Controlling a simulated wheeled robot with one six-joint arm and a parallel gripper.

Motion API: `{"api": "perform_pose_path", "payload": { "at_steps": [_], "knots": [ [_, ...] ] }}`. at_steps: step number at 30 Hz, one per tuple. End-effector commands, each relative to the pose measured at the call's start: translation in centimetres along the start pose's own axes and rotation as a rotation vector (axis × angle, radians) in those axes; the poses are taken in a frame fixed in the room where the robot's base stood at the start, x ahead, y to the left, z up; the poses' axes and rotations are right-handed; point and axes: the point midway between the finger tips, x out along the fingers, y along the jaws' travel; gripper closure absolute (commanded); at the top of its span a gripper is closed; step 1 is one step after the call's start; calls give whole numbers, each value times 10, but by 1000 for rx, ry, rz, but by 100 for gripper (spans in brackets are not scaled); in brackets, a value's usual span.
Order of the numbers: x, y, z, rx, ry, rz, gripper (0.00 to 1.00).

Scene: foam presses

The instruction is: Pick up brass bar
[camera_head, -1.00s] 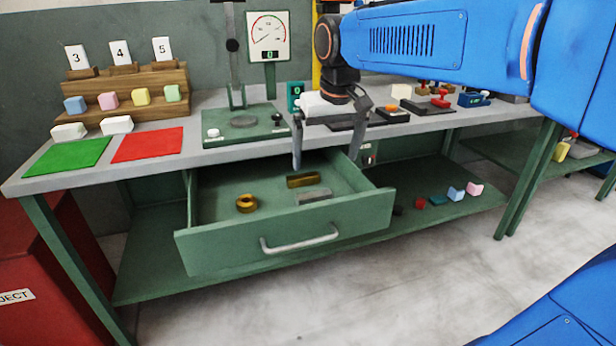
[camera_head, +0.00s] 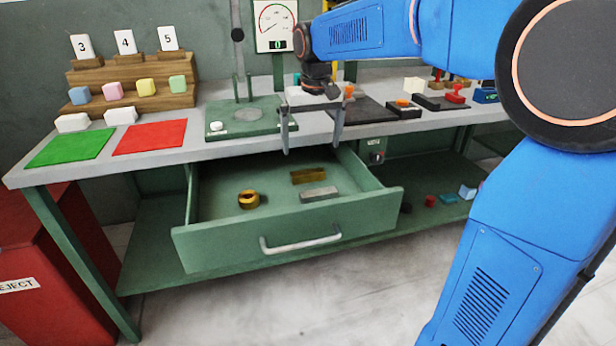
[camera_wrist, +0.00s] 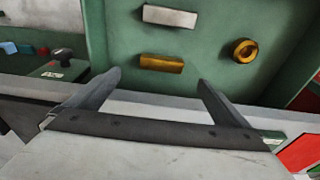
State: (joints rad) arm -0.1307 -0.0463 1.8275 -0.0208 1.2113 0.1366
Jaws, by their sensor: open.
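The brass bar (camera_head: 308,176) lies flat in the open green drawer, towards its back. In the wrist view the brass bar (camera_wrist: 161,63) shows beyond my fingertips, between the grey bar and the drawer's rear side. My gripper (camera_head: 312,146) is open and empty, pointing down above the back part of the drawer, above and apart from the brass bar. Its two fingers (camera_wrist: 160,82) are spread wide in the wrist view.
The drawer (camera_head: 285,241) also holds a grey bar (camera_head: 319,194) and a brass ring (camera_head: 248,199). The bench top edge (camera_head: 230,149) runs close behind my fingers. A green press base (camera_head: 225,127), a red mat (camera_head: 150,137) and a green mat (camera_head: 70,148) lie on the bench.

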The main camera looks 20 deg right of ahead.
Motion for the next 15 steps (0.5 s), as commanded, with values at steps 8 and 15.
{"api": "perform_pose_path", "payload": {
  "at_steps": [8, 15],
  "knots": [
    [43, 0, 0, 0, -2, 0, 0],
    [56, -1, 0, 0, -2, 0, 0]
  ]
}}
